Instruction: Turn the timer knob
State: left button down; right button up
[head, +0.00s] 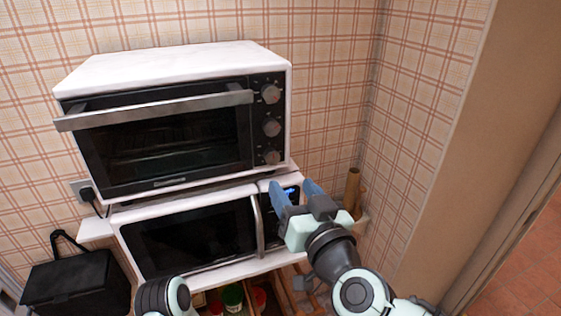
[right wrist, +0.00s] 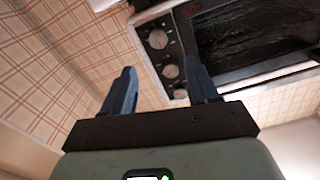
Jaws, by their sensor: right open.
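A white toaster oven (head: 180,62) has a column of three round grey knobs on its black right-hand panel. They are an upper knob (head: 271,93), a middle knob (head: 271,127) and a lower knob (head: 272,157). I cannot read which is the timer knob. My right gripper (head: 293,188) is open and empty, below and in front of the lower knob, touching none. The upside-down right wrist view shows the lower knob (right wrist: 158,39) beyond the open fingers of the gripper (right wrist: 160,67). My left gripper is out of view.
A microwave (head: 190,235) with a lit display stands under the oven, close behind my right gripper. The oven's door handle (head: 155,110) sticks out. A black bag (head: 75,285) is at lower left.

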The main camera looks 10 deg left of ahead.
aim_at(274, 158)
jog(key=x, duration=1)
jog(key=shift+w+a, duration=0.1)
jog(key=shift+w, duration=0.2)
jog(key=shift+s, duration=0.1)
jog(key=c, duration=1)
jog(key=shift+c, duration=0.2)
jog(key=shift+m, duration=0.4)
jog(key=m, duration=0.3)
jog(key=shift+f+m, duration=0.1)
jog(key=shift+m, duration=2.4)
